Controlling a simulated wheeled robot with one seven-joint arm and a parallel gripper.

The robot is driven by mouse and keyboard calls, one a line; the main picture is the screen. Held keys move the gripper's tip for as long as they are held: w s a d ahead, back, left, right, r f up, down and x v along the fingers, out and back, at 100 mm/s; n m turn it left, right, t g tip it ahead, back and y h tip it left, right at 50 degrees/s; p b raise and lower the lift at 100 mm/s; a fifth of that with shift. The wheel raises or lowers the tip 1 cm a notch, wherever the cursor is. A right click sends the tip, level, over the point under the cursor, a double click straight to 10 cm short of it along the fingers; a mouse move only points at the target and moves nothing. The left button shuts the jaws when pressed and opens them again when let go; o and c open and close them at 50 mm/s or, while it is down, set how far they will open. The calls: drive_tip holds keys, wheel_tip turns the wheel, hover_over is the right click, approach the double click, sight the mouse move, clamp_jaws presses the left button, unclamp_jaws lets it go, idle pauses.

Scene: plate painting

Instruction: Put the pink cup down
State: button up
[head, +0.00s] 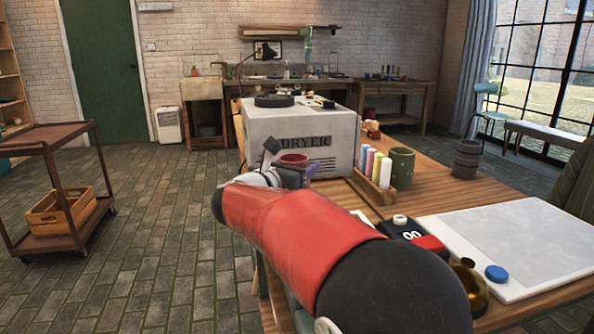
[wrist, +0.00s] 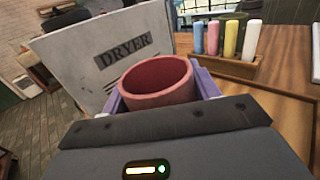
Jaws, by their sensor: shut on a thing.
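The pink cup (wrist: 158,88) is held upright between the purple fingers of my gripper (wrist: 160,95) in the wrist view. Its open top faces up and its inside looks empty. In the head view the cup (head: 294,160) shows at the end of my red arm, in front of the dryer box; the arm and wrist hide its lower part. My gripper (head: 292,176) is shut on the cup. I cannot tell whether the cup's bottom touches the table.
The grey dryer (head: 300,128) stands just beyond the cup. A wooden tray (head: 374,196) of coloured sticks and a green cup (head: 402,168) stand to the right. A white board (head: 470,262) covers the near right of the table (head: 437,190). Bare wood shows between.

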drive_tip(key=shift+f, duration=0.4)
drive_tip(key=o, duration=1.3)
drive_tip(key=b+v, duration=0.2)
drive_tip(key=v, duration=1)
drive_tip(key=shift+b, duration=0.35)
drive_tip(key=shift+s, duration=0.1)
